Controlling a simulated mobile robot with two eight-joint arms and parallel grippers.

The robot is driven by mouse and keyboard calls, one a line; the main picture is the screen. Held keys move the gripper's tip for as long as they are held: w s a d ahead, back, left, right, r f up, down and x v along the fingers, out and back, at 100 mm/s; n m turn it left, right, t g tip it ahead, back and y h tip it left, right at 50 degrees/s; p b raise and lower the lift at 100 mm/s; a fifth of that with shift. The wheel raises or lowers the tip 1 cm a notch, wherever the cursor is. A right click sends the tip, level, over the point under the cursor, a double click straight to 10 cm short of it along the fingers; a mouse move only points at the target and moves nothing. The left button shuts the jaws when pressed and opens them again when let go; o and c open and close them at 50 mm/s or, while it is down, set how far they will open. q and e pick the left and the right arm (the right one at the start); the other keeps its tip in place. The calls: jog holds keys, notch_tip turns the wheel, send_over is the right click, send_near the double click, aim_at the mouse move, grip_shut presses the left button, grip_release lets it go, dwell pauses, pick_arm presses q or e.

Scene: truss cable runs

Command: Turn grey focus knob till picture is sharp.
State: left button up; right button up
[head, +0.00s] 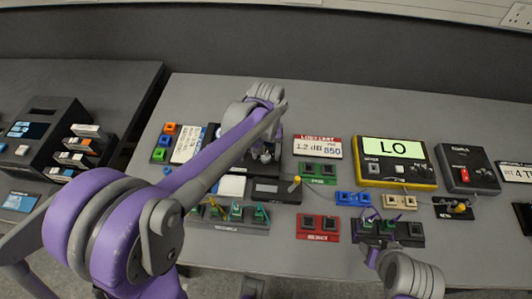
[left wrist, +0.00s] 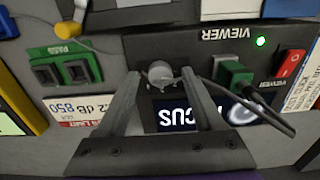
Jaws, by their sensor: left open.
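The dark viewer box (left wrist: 140,45) fills the upper middle of the left wrist view, with its lettering upside down. Its grey focus knob (left wrist: 160,71) sits between the two fingertips of my left gripper (left wrist: 161,78), which is open around it; I cannot tell whether either finger touches it. The small screen (left wrist: 180,114) shows white letters on dark, partly hidden by the right finger; the letters in sight are readable. In the head view my left gripper (head: 263,153) is over the viewer, and my arm hides most of it. My right gripper (head: 374,250) is low at right, its jaws unclear.
Beside the knob are a green plug (left wrist: 235,75) with a dark cable, a red switch (left wrist: 290,65) and a lit green lamp (left wrist: 262,41). A green PASS block (left wrist: 65,68) is close at left. A yellow meter (head: 396,178) reading LO stands farther right.

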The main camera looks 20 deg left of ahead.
pick_arm(q)
jog(key=shift+f, duration=0.2)
jog(key=shift+c, duration=0.3)
grip_shut()
